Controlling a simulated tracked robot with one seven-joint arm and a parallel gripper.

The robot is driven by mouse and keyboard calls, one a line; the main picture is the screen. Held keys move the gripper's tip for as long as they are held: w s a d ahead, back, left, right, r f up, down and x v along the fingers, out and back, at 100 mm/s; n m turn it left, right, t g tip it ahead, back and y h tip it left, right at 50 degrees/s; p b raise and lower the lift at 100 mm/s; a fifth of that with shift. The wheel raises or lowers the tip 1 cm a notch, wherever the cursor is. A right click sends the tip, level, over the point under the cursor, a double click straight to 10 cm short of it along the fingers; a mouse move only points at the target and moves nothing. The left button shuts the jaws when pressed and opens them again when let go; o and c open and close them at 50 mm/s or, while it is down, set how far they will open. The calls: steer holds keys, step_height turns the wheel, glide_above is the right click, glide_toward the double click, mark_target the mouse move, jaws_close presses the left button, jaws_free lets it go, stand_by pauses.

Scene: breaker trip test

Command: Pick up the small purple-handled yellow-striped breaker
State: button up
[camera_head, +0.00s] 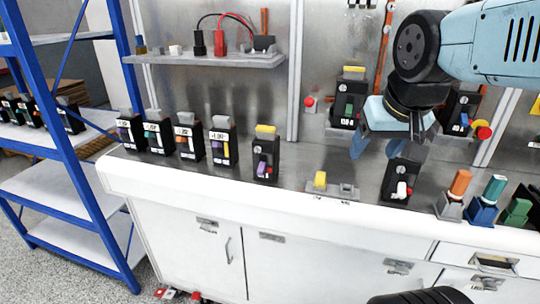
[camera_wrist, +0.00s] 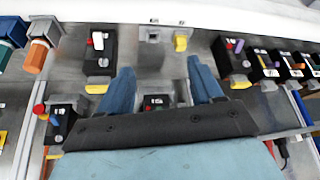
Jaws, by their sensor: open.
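A small black breaker with a purple handle and a yellow band on top (camera_head: 265,158) stands upright on the bench, at the right end of a row of similar breakers. It also shows in the wrist view (camera_wrist: 232,60), right of the fingers. My gripper (camera_head: 388,152) hangs over the bench well to the right of it, with its blue fingers apart. In the wrist view the gripper (camera_wrist: 160,72) is open, with nothing held between the fingertips.
More black breakers (camera_head: 190,140) stand close on its left. A grey holder with a yellow block (camera_head: 320,180) and a white-handled breaker (camera_head: 402,182) stand to its right. A shelf with test leads (camera_head: 205,60) overhangs behind. A blue rack (camera_head: 65,160) is at left.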

steer(key=o, duration=0.6)
steer(key=shift+m+g+h, duration=0.4)
steer(key=shift+m+g, duration=0.1)
steer(key=shift+m, duration=0.3)
steer(key=w+a+r, duration=0.1)
steer(key=w+a, duration=0.2)
steer(key=w+a+r, duration=0.1)
steer(key=w+a, duration=0.2)
steer(key=w, duration=0.1)
steer(key=w+a+r, duration=0.1)
steer(key=w+a, duration=0.2)
steer(key=shift+w+r, duration=0.3)
steer(key=m, duration=0.2)
glide_toward(265, 129)
steer(key=shift+h, duration=0.4)
steer(key=x, duration=0.4)
steer(key=a+x, duration=0.1)
steer(key=x, duration=0.2)
steer(key=shift+f, duration=0.15)
steer(key=shift+x, duration=2.65)
